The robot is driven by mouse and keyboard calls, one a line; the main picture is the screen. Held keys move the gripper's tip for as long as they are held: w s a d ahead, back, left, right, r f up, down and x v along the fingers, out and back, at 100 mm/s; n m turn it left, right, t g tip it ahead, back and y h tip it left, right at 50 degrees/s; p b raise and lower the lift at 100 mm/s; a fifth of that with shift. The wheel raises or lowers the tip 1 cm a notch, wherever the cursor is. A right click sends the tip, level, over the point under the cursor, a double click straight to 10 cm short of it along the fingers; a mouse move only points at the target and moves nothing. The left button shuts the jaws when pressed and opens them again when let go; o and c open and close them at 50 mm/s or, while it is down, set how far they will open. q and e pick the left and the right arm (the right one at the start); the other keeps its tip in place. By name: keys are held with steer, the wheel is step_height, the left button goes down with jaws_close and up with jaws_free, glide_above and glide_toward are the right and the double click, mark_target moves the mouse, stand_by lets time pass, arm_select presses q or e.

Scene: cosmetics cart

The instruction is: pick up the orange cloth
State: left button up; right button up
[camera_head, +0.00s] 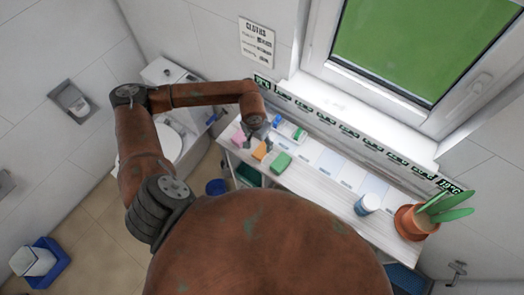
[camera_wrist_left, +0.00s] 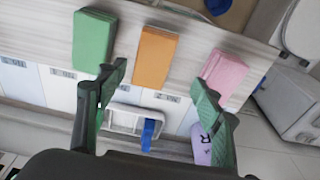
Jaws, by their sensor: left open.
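The orange cloth (camera_head: 260,150) is a flat folded rectangle on the light wooden shelf, between the green cloth (camera_head: 281,163) and the pink cloth (camera_head: 238,141). In the left wrist view the orange cloth (camera_wrist_left: 155,56) lies in the middle, with the green cloth (camera_wrist_left: 94,38) to its left and the pink cloth (camera_wrist_left: 223,72) to its right. My left gripper (camera_head: 257,131) is over the shelf near the orange cloth. In the left wrist view its fingers (camera_wrist_left: 159,77) are spread wide with nothing between them, and the cloth shows beyond the gap. My right gripper is not in view.
A white holder (camera_wrist_left: 125,120) with a blue strap stands behind the cloths. A blue-and-white jar (camera_head: 367,204) and a potted plant (camera_head: 411,222) stand along the shelf (camera_head: 325,198) to the right. The window wall bounds the shelf's back. A toilet (camera_head: 168,140) is at left.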

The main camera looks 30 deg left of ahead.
mark_target(261, 149)
arm_select(q)
steer(key=f, duration=0.1)
steer(key=f+p, duration=0.1)
steer(key=f, duration=0.1)
steer(key=d+f+p, duration=0.1)
steer(key=f, duration=0.1)
steer(key=shift+w+f, duration=0.1)
steer(key=shift+w, duration=0.15)
steer(key=shift+a+f, duration=0.1)
steer(key=shift+f, duration=0.45)
steer(key=shift+c, duration=0.7)
steer(key=c, duration=1.2)
steer(key=shift+r, duration=0.1)
